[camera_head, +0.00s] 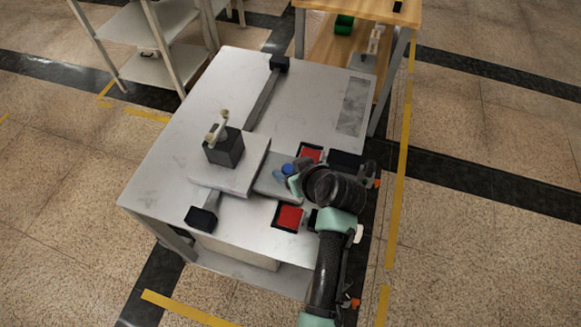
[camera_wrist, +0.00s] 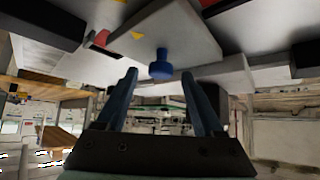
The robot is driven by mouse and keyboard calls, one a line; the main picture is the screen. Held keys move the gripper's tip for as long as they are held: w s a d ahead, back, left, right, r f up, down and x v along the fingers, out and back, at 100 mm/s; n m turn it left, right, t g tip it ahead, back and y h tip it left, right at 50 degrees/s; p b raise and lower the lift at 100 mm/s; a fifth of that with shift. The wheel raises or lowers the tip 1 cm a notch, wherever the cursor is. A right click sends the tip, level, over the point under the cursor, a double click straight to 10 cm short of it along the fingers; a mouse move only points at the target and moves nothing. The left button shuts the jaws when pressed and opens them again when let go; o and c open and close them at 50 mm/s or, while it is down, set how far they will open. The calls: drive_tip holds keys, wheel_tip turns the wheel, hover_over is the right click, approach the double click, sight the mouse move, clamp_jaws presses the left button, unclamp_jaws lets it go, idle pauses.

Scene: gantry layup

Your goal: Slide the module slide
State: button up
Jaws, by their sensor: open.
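The module slide is a light square plate (camera_head: 215,181) on a dark rail (camera_head: 262,102) that runs along the grey table. It carries a black block (camera_head: 224,149) with a cream upright piece (camera_head: 218,124). A smaller grey plate (camera_head: 267,186) juts from its right side and bears a blue knob (camera_head: 287,169). My gripper (camera_head: 293,180) is at the knob from the right, its fingers partly hidden by my wrist. In the wrist view, the blue knob (camera_wrist: 160,67) shows centrally, between or just past the open fingertips; exact depth and contact are unclear.
Black end blocks stand at the rail's far end (camera_head: 279,63) and near end (camera_head: 201,218). Red squares lie beyond (camera_head: 309,153) and nearer (camera_head: 288,216) than the grey plate. A white shelf unit (camera_head: 160,68) and a wooden bench (camera_head: 340,48) stand behind the table.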

drive_tip(key=shift+w+a+f, duration=0.15)
drive_tip(key=shift+w+f, duration=0.1)
clamp_jaws()
idle(0.3)
idle(1.0)
